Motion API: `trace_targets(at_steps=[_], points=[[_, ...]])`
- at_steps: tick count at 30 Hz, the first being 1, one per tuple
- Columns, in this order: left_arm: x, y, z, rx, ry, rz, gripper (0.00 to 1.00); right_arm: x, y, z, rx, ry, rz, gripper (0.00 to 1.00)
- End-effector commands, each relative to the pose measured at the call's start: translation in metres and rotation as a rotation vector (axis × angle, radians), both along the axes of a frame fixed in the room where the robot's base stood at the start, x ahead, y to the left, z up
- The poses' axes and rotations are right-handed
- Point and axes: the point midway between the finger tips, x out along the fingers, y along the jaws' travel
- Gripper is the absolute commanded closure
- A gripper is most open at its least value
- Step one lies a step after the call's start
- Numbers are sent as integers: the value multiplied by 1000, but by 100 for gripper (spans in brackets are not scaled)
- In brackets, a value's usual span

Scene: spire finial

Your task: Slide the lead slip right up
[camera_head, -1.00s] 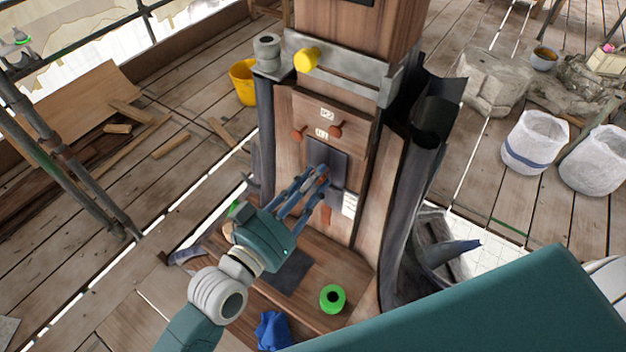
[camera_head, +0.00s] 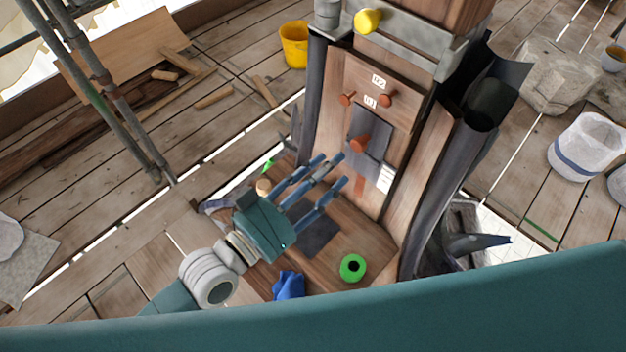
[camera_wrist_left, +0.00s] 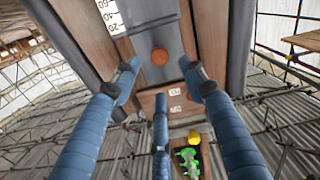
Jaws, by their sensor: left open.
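The lead slip (camera_head: 370,133) is a dark grey plate flat on the wooden face of the spire, with an orange-brown knob (camera_head: 360,143) standing out from it. Its top edge lies just under a small white label (camera_head: 370,101). In the left wrist view the slip (camera_wrist_left: 150,22) and its round knob (camera_wrist_left: 159,57) show beyond the fingers, with a white scale (camera_wrist_left: 108,15) beside them. My left gripper (camera_head: 330,168) is open and empty, its fingers spread in front of and to the left of the knob, apart from it. My right gripper is out of view.
A yellow knob (camera_head: 368,20) sits higher up. A green roll (camera_head: 352,267), a blue cloth (camera_head: 288,286) and a dark sheet (camera_head: 315,235) lie on the ledge below. Curled lead sheets (camera_head: 480,115) stand at the right.

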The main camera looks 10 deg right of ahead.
Motion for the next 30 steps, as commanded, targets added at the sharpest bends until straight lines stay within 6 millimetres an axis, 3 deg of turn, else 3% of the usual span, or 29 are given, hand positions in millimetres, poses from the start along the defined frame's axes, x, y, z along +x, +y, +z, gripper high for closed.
trace_targets(at_steps=[3,9,30], points=[[-14,18,-1,2,2,-1,57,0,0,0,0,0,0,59],[-26,32,0,-1,1,-1,57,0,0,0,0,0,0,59],[-25,34,-5,33,15,8,57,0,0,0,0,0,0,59]])
